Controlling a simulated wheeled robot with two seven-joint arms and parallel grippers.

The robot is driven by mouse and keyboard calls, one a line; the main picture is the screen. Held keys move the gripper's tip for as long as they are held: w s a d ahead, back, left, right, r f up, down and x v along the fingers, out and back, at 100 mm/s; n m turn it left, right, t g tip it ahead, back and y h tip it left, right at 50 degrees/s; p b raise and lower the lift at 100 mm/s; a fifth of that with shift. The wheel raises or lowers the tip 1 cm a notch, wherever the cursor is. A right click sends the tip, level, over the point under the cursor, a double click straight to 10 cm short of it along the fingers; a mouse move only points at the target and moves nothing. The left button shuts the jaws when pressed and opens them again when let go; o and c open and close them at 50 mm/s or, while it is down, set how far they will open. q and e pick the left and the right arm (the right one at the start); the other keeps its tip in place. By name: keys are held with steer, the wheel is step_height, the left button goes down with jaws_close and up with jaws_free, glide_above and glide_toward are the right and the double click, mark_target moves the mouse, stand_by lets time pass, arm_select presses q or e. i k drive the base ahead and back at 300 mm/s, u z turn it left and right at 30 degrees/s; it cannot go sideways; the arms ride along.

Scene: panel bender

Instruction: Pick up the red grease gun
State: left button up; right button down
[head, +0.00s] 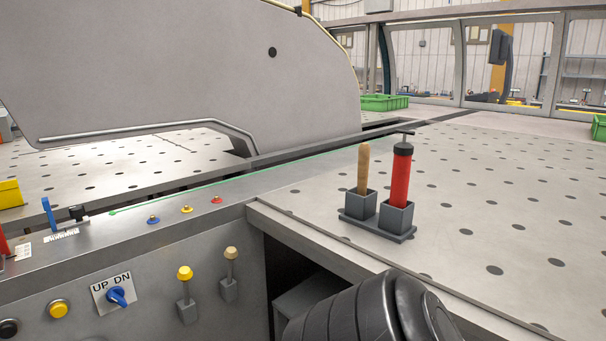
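The red grease gun (401,178) stands upright in the right cup of a dark grey two-cup holder (378,228) on the perforated table. It has a black cap and a dark T-shaped top; its lower end is hidden in the cup. A wooden handle (363,168) stands in the left cup, its lower part hidden. A black rounded part of my own arm shows at the bottom, in front of the table edge. Neither of my grippers is in view.
The perforated table (500,215) is clear around the holder. A control panel with knobs and levers (185,280) is at the lower left. A large grey machine plate (190,70) rises behind it. Green bins (384,102) stand farther back.

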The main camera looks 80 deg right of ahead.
mark_target(403, 150)
steer(key=z, duration=0.9)
steer(key=i, duration=1.15)
steer(key=z, duration=2.65)
